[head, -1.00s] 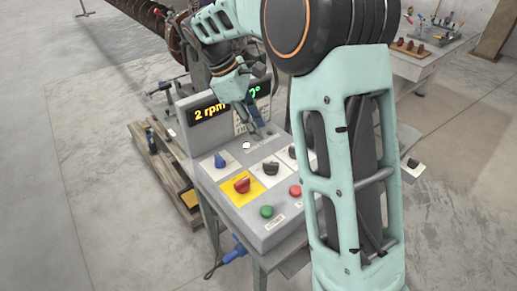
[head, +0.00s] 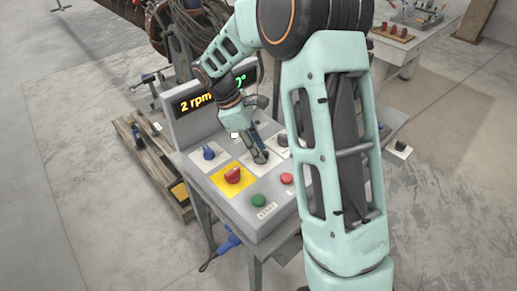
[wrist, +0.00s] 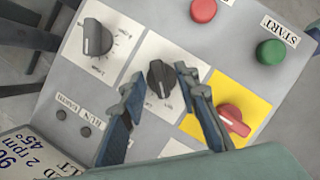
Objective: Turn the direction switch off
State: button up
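A black rotary switch (wrist: 160,77) on a white plate sits in the middle of the control panel (head: 232,205). Its lettering is too small to read, so I cannot confirm it is the direction switch. My gripper (wrist: 162,84) is open, with one fingertip on each side of this switch in the wrist view. I cannot tell whether the fingers touch it. In the head view my gripper (head: 260,155) reaches down over the middle plate and largely hides the switch.
A red switch (head: 232,175) on a yellow plate and a blue knob (head: 208,152) are close by. A black dial (wrist: 95,38) is on the other side. Green (head: 258,201) and red (head: 286,179) buttons line the front. The display (head: 197,102) rises behind, reading 2 rpm.

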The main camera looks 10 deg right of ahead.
grip_shut()
jog(key=shift+m, duration=0.4)
jog(key=m+g+p, duration=0.1)
jog(key=m+p, duration=0.1)
jog(key=shift+w+m+y, duration=0.1)
jog(key=shift+m+y, duration=0.2)
jog(key=m+p, duration=0.1)
jog(key=m, duration=0.1)
jog(key=m+g+y, duration=0.1)
jog(key=m, duration=0.2)
jog(key=shift+w+d+g+p, duration=0.1)
jog(key=shift+d+g+p, duration=0.05)
jog(key=shift+g+p, duration=0.2)
jog(key=shift+m+y, duration=0.3)
grip_release()
